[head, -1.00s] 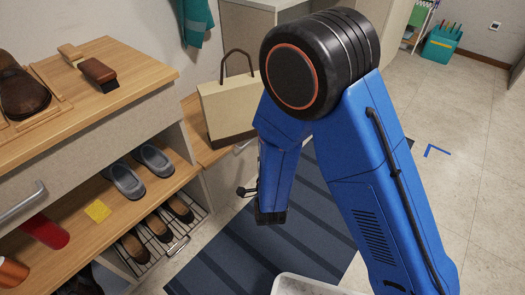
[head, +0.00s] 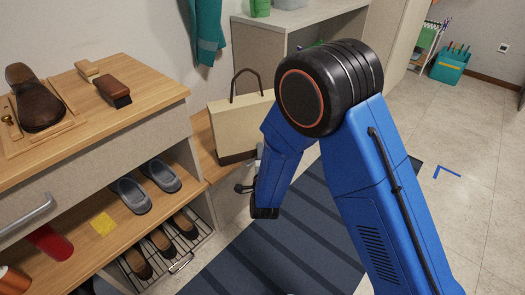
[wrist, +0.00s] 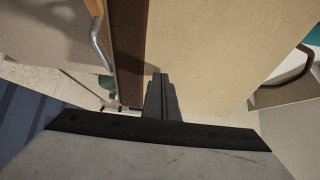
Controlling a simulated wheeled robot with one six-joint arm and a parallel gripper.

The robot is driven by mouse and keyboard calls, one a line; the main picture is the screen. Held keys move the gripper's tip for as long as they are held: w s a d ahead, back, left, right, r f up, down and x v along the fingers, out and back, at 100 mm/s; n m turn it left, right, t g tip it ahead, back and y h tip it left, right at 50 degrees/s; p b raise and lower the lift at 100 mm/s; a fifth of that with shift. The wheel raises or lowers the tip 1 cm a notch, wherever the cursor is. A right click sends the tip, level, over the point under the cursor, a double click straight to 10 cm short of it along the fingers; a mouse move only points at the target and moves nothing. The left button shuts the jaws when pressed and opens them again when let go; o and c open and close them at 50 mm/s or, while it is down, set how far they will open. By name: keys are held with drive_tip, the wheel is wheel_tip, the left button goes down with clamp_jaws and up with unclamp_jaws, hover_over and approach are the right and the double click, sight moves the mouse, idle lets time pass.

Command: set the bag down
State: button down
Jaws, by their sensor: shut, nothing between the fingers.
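The bag (head: 240,127) is beige with a dark brown base and a dark handle. It stands upright on a low wooden bench (head: 204,135) in the head view, behind my arm's forearm. In the wrist view the bag (wrist: 215,45) fills the upper middle, turned sideways, with its brown base strip on the left. My gripper (wrist: 161,80) is shut and empty, with its fingertips in front of the bag's face near the base strip. I cannot tell whether they touch it. In the head view the fingers are mostly hidden by my arm.
A shoe cabinet (head: 75,165) with grey slippers (head: 148,188) and brown shoes on a rack stands at left. A brush (head: 114,88) and a shoe lie on top. A striped blue mat (head: 290,245) covers the floor. Open tiles (head: 455,210) lie at right. A teal cloth hangs behind.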

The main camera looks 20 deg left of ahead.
drive_tip(key=w+a, duration=0.2)
drive_tip(key=a, duration=0.3)
drive_tip(key=w+a, duration=0.2)
drive_tip(key=a, duration=0.3)
drive_tip(key=w+a, duration=0.2)
drive_tip(key=a, duration=0.3)
drive_tip(key=shift+w, duration=0.1)
